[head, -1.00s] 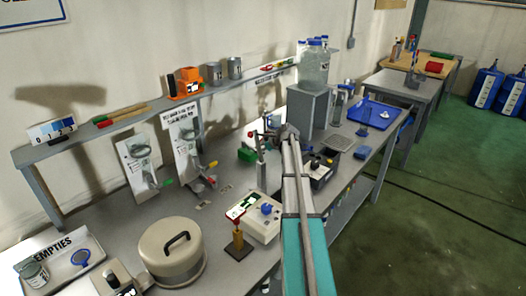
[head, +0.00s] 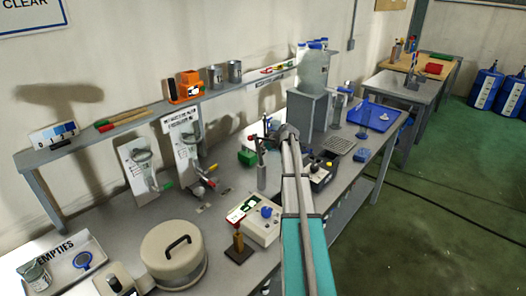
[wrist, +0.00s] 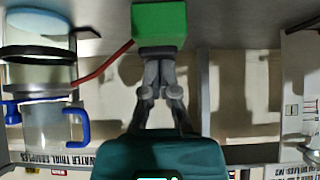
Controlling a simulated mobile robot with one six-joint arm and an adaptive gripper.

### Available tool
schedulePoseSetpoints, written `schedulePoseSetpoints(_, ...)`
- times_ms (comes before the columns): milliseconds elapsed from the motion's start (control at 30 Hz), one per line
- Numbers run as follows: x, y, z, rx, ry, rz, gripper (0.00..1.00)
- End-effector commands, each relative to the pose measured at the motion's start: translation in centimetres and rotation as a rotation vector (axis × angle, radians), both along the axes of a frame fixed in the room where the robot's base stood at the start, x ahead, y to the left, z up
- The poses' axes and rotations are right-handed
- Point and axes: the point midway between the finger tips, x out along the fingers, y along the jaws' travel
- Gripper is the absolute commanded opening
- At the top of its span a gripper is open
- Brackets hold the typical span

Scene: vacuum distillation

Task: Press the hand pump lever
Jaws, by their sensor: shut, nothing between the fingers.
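A grey upright cylinder (head: 262,178) stands on the bench in the head view, and I take it for the hand pump. My gripper (head: 268,126) is just behind and to the right of the red ball, partly hidden by my arm. In the wrist view my gripper (wrist: 160,92) has its fingers together, with nothing held. I cannot tell whether the gripper touches the lever.
A domed pot (head: 170,262) is at front left. A large clear vessel (head: 314,70) is on a grey block behind. A shelf (head: 95,140) runs along the wall.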

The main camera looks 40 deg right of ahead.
Motion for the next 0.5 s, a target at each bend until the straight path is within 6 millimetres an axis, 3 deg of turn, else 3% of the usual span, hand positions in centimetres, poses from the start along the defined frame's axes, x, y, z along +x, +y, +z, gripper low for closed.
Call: schedulePoseSetpoints(500,-0.1,0.1,3.7,0.0,0.0,0.001,0.0)
